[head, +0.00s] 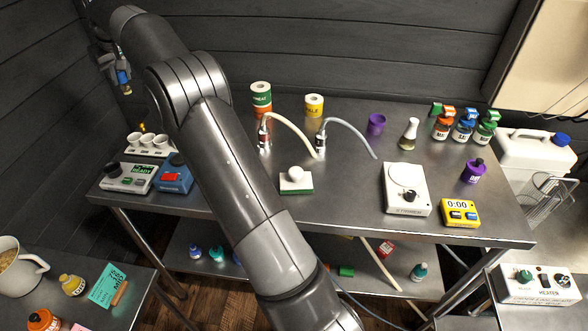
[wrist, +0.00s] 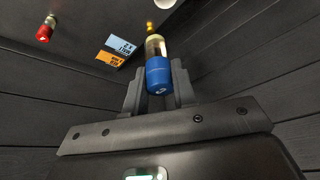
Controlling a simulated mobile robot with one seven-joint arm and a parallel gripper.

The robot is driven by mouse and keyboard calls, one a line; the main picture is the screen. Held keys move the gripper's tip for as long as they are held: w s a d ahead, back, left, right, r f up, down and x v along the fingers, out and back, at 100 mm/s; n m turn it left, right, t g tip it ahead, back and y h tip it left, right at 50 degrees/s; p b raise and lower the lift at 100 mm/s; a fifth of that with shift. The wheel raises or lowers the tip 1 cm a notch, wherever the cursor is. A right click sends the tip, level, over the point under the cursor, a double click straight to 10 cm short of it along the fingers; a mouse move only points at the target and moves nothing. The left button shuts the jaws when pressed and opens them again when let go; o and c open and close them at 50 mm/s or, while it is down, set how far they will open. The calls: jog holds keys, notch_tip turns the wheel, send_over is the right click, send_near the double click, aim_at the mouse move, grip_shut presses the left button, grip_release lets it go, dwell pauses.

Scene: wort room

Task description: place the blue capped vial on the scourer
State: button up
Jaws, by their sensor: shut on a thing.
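The blue capped vial (wrist: 158,72) is clear with pale yellow contents. My gripper (wrist: 158,88) is shut on it by the blue cap, one finger on each side. In the head view my gripper (head: 119,76) is high at the upper left, beside the dark wall, with the vial (head: 124,77) small and partly hidden. The scourer (head: 296,187), a white block with a green underside, lies on the steel table near its front edge. A rounded white thing (head: 296,173) sits on its top. My gripper is well left of the scourer and apart from it.
My arm crosses the table's left half. White cups (head: 147,140) and a blue device (head: 175,177) stand left of it. Two hosed taps (head: 320,143) are behind the scourer. A white stirrer (head: 405,190) is to the right, with bare steel between.

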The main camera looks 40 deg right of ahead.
notch_tip(320, 180, up, 2)
jog(key=shift+r, duration=0.15)
jog(key=s+d+r+m, duration=0.1)
jog(key=s+d+r, duration=0.1)
jog(key=s+d, duration=0.45)
jog(key=s+d+r+m, duration=0.2)
jog(key=s+d, duration=0.2)
jog(key=d, duration=0.6)
jog(key=s+d+r+m+h, duration=0.1)
jog(key=s+d, duration=0.6)
jog(key=s, duration=0.3)
jog(key=s+d+m+h, duration=0.1)
jog(key=s+d+m, duration=0.1)
jog(key=s+d, duration=0.65)
jog(key=s+d+f+m+h, duration=0.1)
jog(key=s+f+m, duration=0.15)
jog(key=s, duration=0.95)
jog(key=s+f+m, duration=0.1)
jog(key=s+f, duration=0.2)
jog(key=s, duration=0.9)
jog(key=g, duration=0.1)
send_over(296, 171)
notch_tip(296, 171, down, 12)
jog(key=shift+f+n, duration=0.25)
jog(key=shift+f, duration=1.7)
